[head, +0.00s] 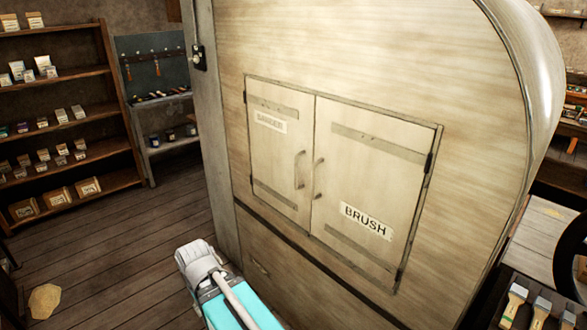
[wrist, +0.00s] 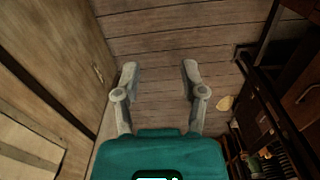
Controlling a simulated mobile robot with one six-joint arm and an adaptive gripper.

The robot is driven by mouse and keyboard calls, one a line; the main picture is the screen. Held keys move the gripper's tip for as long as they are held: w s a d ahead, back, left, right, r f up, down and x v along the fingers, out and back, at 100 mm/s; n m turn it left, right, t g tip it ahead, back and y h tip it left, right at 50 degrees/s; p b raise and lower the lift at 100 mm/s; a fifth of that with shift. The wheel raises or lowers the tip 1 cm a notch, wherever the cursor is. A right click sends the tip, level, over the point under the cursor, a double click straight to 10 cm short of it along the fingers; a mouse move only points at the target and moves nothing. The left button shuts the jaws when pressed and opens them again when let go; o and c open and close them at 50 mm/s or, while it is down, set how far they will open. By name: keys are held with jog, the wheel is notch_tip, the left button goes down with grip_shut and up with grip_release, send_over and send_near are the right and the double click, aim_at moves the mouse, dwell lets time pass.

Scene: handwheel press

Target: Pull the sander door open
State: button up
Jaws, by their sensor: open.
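The sander door (head: 275,165) is the left of two pale doors on a tall wooden cabinet in the head view. Its small label is faint and hard to read. It looks shut, flush with its frame. Its curved upright handle (head: 299,170) is near the seam between the doors. My gripper (wrist: 160,68) is open and empty in the wrist view, its fingers over the plank floor. The cabinet side is to their left, apart from them. The turquoise part of my arm shows low in the head view, below and left of the doors.
The brush door (head: 375,165), with a BRUSH label and its own handle (head: 319,179), is just right. Shelves (head: 75,130) with small boxes stand at the left. A tan lump (head: 44,300) lies on the floor. Open floor (head: 130,240) lies left of the cabinet.

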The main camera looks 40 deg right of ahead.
jog(key=w+d+r+m+h, duration=0.3)
jog(key=w+d+m+h, duration=0.15)
jog(key=d, duration=0.45)
jog(key=w+d+r+m+h, duration=0.2)
jog(key=w+d+m+h, duration=0.25)
jog(key=d, duration=0.45)
jog(key=w+d+r+m+g+h, duration=0.1)
jog(key=w+d+r+m+h, duration=0.3)
jog(key=d+r+m, duration=0.1)
jog(key=w+d+r+m+g+h+p, duration=0.1)
jog(key=w+d+r+m+h, duration=0.3)
jog(key=d+r, duration=0.3)
notch_tip(320, 180, up, 3)
jog(key=shift+w+m+h, duration=0.4)
jog(key=shift+w+m, duration=0.25)
jog(key=shift+m, duration=0.05)
jog(key=shift+d, duration=0.25)
send_over(296, 186)
jog(key=shift+w+d, duration=0.2)
jog(key=shift+w, duration=0.1)
jog(key=shift+c, duration=0.3)
grip_shut()
